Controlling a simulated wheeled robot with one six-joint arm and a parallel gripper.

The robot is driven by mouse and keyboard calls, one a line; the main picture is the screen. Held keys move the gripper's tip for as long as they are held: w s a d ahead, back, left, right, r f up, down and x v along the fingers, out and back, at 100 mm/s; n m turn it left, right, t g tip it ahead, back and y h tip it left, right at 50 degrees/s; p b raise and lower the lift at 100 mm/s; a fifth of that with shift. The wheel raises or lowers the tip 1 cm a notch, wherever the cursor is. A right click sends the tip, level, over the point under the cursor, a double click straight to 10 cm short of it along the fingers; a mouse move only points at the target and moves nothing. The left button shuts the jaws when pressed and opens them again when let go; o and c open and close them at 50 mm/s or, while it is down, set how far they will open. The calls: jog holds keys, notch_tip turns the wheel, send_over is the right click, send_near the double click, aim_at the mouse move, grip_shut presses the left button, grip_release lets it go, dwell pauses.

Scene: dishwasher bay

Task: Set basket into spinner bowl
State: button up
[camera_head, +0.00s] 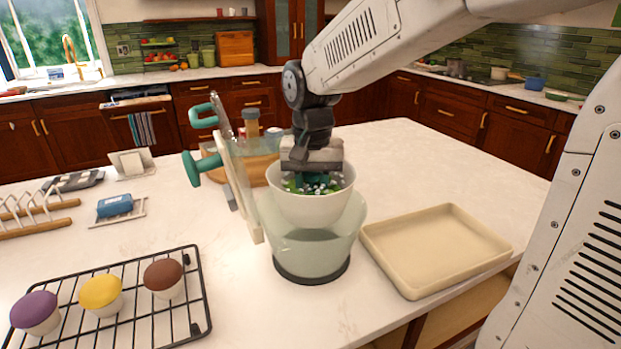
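The white basket (312,208) holds green leaves and small pale bits, and is upright. Its lower part overlaps the mouth of the clear spinner bowl (318,250), with its rim above the bowl's rim. I cannot tell whether it rests in the bowl or hangs there. The bowl stands on the counter on a dark base. My gripper (312,176) points down into the basket's top, over a teal part among the leaves. Its fingertips are hidden, so its grip does not show. A clear lid with teal handles (205,150) stands upright left of the bowl.
A beige tray (435,250) lies right of the bowl. A black wire rack (140,315) with cupcakes is at front left. A wooden rack (30,212), a blue sponge (115,205) and a round wooden tray (258,168) stand further back. The counter's back right is clear.

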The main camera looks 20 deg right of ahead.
jog(key=shift+f, duration=3.95)
jog(key=shift+s+a+f, duration=0.1)
jog(key=shift+f, duration=1.15)
jog(key=o, duration=1.6)
jog(key=shift+o, duration=0.2)
jog(key=shift+r, duration=3)
